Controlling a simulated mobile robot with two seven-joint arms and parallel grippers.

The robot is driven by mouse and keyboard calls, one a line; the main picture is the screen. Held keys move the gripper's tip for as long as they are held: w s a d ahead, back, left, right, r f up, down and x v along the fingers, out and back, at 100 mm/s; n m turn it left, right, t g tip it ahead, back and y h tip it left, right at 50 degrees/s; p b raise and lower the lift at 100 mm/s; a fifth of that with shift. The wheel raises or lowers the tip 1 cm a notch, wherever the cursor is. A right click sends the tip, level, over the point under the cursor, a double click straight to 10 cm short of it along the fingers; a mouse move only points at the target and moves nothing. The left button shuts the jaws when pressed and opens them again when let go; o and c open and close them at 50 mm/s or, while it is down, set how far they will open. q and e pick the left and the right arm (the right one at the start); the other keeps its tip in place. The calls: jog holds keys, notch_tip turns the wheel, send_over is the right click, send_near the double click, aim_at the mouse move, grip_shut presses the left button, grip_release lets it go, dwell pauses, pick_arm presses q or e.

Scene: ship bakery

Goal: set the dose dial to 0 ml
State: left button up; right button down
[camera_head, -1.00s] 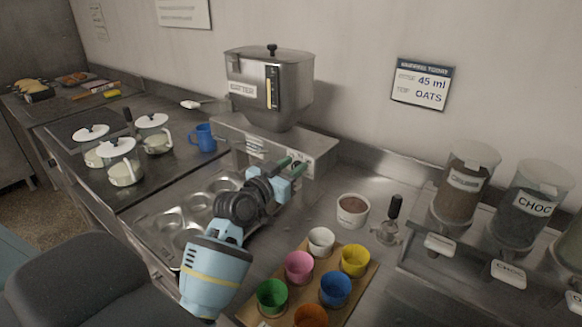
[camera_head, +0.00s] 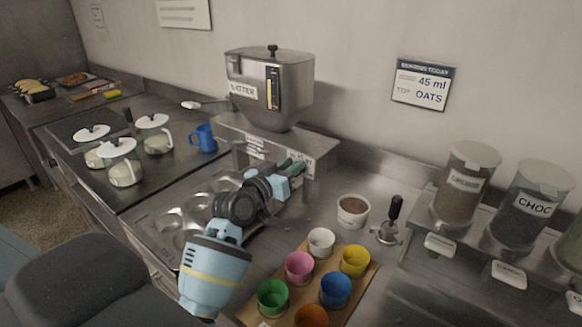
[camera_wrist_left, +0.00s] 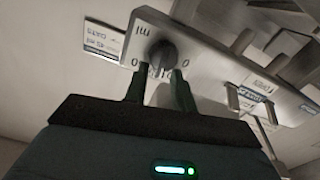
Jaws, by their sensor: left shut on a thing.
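The dose dial (camera_wrist_left: 163,54) is a dark round knob on the front panel of the batter dispenser (camera_head: 268,88). My left gripper (camera_wrist_left: 157,80) is shut on the dial, with one dark finger on each side. In the head view my left gripper (camera_head: 294,168) is at the dispenser's panel and hides the dial. The exact dial setting cannot be read. My right gripper is not in view.
A muffin tin (camera_head: 160,222) lies below the dispenser. A board (camera_head: 364,284) with several coloured cups stands in front, near a brown-filled bowl (camera_head: 353,211) and a dark-handled tool (camera_head: 391,222). A wall sign (camera_head: 423,84) reads 45 ml, OATS.

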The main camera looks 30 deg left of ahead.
pick_arm(q)
jog(key=shift+a+f+n, duration=0.2)
jog(key=shift+f+n, duration=0.2)
jog(key=shift+n, duration=2.2)
jog(key=shift+a+f+n, duration=0.2)
jog(key=shift+f+n, duration=0.2)
jog(key=shift+n, duration=2.2)
jog(key=shift+a+f+n, duration=0.2)
jog(key=shift+f+n, duration=0.2)
jog(key=shift+n, duration=2.2)
jog(key=o, duration=0.9)
jog(key=shift+o, duration=0.4)
jog(key=shift+w+r, duration=0.1)
jog(key=shift+r, duration=0.05)
jog(key=shift+a, duration=0.1)
